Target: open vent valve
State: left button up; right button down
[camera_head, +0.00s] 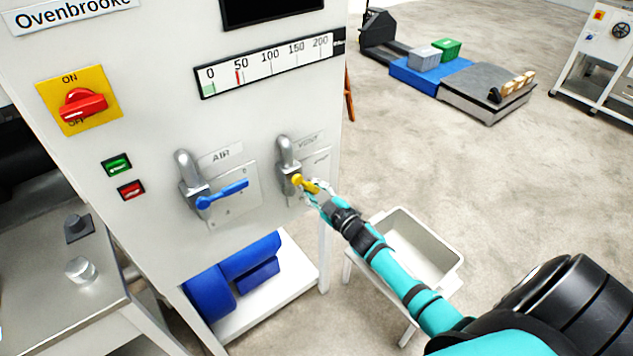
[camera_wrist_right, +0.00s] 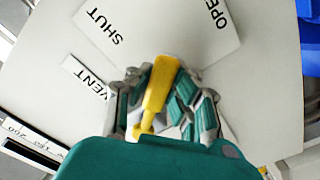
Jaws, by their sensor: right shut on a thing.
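The vent valve has a grey pipe body (camera_head: 286,158) and a yellow lever (camera_head: 299,180) on the front of the white cabinet, right of the AIR valve. The VENT label is above it. My right gripper (camera_head: 314,191) is at the yellow lever, shut on it. In the right wrist view the yellow lever (camera_wrist_right: 158,88) lies between the fingers of my gripper (camera_wrist_right: 160,95). A plate there carries the words SHUT (camera_wrist_right: 104,26) and OPEN (camera_wrist_right: 216,12), and the lever points up between the two words. My left gripper is not in view.
The AIR valve with its blue lever (camera_head: 222,194) is close on the left. A red rotary switch (camera_head: 83,105) and a gauge (camera_head: 270,68) are higher on the cabinet. A pale bin (camera_head: 447,268) stands below my right arm.

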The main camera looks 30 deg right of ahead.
jog(key=shift+s+a+f+m+p, duration=0.1)
jog(key=shift+a+f+m+p, duration=0.15)
jog(key=shift+a+m, duration=0.75)
jog(key=shift+s+a+f+m+p, duration=0.1)
jog(key=shift+a+f+m, duration=0.3)
jog(key=shift+m, duration=1.05)
jog(key=shift+a+f+m+p, duration=0.2)
jog(key=shift+a+m, duration=0.65)
jog(key=shift+m, duration=0.4)
jog(key=shift+a, duration=0.1)
jog(key=c, duration=1.1)
grip_release()
jog(key=shift+r, duration=0.1)
jog(key=shift+c, duration=0.2)
jog(key=shift+s, duration=0.15)
jog(key=s+d, duration=0.1)
jog(key=s, duration=1)
jog(key=shift+s, duration=0.4)
